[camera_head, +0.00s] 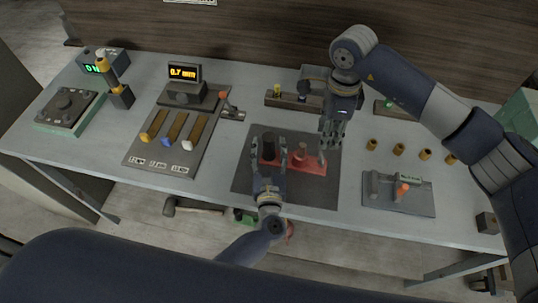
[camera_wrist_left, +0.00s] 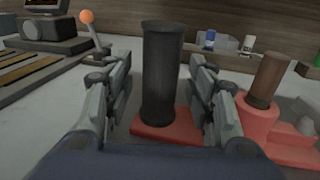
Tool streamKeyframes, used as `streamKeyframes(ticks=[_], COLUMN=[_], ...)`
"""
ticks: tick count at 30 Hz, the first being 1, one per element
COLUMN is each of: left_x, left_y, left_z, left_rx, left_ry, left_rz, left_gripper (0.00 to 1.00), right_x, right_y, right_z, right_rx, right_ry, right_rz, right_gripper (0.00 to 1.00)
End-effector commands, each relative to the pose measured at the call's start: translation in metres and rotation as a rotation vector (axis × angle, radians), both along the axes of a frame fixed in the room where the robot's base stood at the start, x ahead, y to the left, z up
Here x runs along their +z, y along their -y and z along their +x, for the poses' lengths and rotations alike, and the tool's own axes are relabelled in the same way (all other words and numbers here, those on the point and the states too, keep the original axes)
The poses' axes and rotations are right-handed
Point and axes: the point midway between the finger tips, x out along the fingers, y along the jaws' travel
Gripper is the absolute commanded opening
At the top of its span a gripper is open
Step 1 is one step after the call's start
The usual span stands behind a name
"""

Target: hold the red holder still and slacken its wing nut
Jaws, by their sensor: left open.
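The red holder (camera_head: 312,165) lies on a dark mat. A black upright post (camera_head: 268,145) stands at its left end, and a brown peg (camera_head: 301,150) rises from a round red socket further right. My left gripper (camera_head: 268,158) is open, with a finger on either side of the black post. In the left wrist view the post (camera_wrist_left: 160,75) stands between the fingers with gaps visible, and the brown peg (camera_wrist_left: 267,80) is to the right. My right gripper (camera_head: 333,138) points down above the holder's right end; its finger opening is unclear. I cannot make out the wing nut clearly.
The dark mat (camera_head: 245,180) lies on the grey table (camera_head: 220,195). A slider panel (camera_head: 150,165) is to the left. A grey fixture (camera_head: 415,200) with an orange knob and several small brown cylinders are to the right. A rack (camera_head: 275,100) stands behind.

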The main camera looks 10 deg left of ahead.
Motion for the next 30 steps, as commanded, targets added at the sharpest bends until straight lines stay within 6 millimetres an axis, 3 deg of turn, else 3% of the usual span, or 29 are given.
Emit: streamKeyframes(ticks=[7,12,14,16,17,24,30], left_x=[-0.0004,-0.0003,-0.0003,-0.0003,-0.0003,-0.0003,-0.0003], left_y=[-0.0002,-0.0001,-0.0001,-0.0001,-0.0001,-0.0001,-0.0001], left_z=[0.0003,0.0002,0.0002,0.0001,0.0001,0.0001,0.0001], left_rx=[0.0,0.0,0.0,0.0,0.0,0.0,0.0], left_ry=[-0.001,-0.001,-0.001,-0.001,-0.001,-0.001,-0.001], left_rz=[0.0,0.0,0.0,0.0,0.0,0.001,0.001], left_gripper=[0.49,0.1,0.0,0.0,0.0,0.0,0.0], right_x=[0.0,0.0,0.0,0.0,0.0,0.0004,0.0036], right_y=[0.0,0.0,0.0,-0.0001,0.0,0.0,0.0001], right_z=[0.0,0.0,0.0,0.0,0.0,-0.0001,-0.0011], right_rx=[0.0,0.0,0.0,0.0,0.0,-0.021,-0.2], right_ry=[0.0,0.0,0.0,0.0,0.0,0.0,0.001], right_rz=[0.0,0.0,0.0,0.0,0.0,0.0,0.001], right_gripper=[0.33,0.33,0.33,0.33,0.28,0.28,0.28])
